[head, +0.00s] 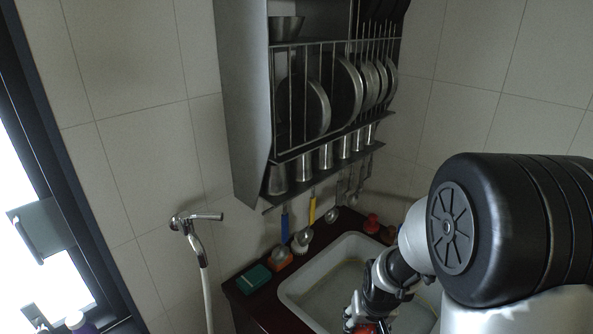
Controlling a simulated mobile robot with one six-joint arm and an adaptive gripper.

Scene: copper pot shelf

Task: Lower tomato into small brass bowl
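My gripper (366,314) points down over the sink at the bottom of the head view, and its lower end is close to the frame's edge. A small red patch (371,328) shows at the gripper's tip; it may be the tomato, but too little shows to be sure. I cannot tell whether the fingers are closed on it. I cannot make out a small brass bowl. A metal bowl (286,28) sits high on the rack, and it looks grey in this light.
A white sink (298,287) is set in a dark red counter (238,294). A green box (254,279), an orange item (281,258) and a red item (372,223) stand around its rim. A metal rack (242,100) with plates and cups hangs above.

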